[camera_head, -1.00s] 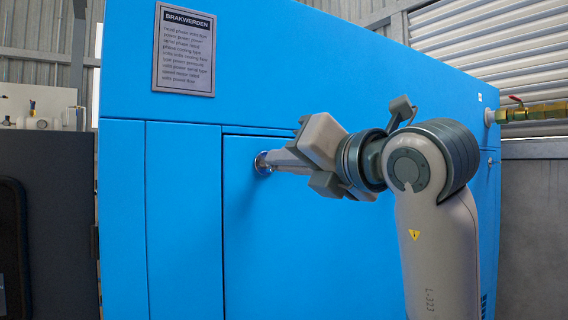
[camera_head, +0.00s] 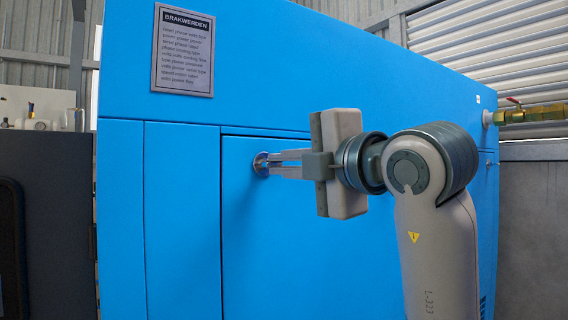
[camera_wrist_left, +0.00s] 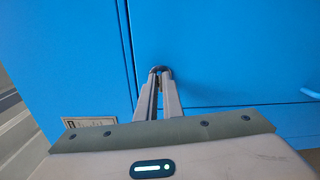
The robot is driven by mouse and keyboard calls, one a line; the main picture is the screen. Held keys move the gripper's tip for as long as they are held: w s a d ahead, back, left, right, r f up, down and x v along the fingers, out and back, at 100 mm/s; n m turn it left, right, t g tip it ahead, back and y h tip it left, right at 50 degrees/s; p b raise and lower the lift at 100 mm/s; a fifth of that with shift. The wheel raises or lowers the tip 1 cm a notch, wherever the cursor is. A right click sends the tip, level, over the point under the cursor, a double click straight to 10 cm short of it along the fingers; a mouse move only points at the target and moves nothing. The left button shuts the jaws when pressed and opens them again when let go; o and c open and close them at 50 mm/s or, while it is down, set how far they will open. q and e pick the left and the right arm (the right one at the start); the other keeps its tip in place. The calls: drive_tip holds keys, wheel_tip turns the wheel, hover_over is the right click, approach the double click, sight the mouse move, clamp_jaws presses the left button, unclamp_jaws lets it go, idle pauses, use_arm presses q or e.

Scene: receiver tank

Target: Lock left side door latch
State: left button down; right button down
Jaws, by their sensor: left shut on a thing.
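In the left wrist view, the fingertips of my left gripper (camera_wrist_left: 161,74) meet at the dark latch piece (camera_wrist_left: 160,69), close to the panel seams. My right gripper is not in view.
A text placard (camera_head: 183,50) is fixed to the blue cabinet (camera_head: 350,70) above the door. A brass pipe with a red-handled valve (camera_head: 520,113) joins the cabinet at the right. A dark panel (camera_head: 50,200) stands at the left.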

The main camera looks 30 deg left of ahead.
use_arm(q)
drive_tip(key=shift+m, duration=0.6)
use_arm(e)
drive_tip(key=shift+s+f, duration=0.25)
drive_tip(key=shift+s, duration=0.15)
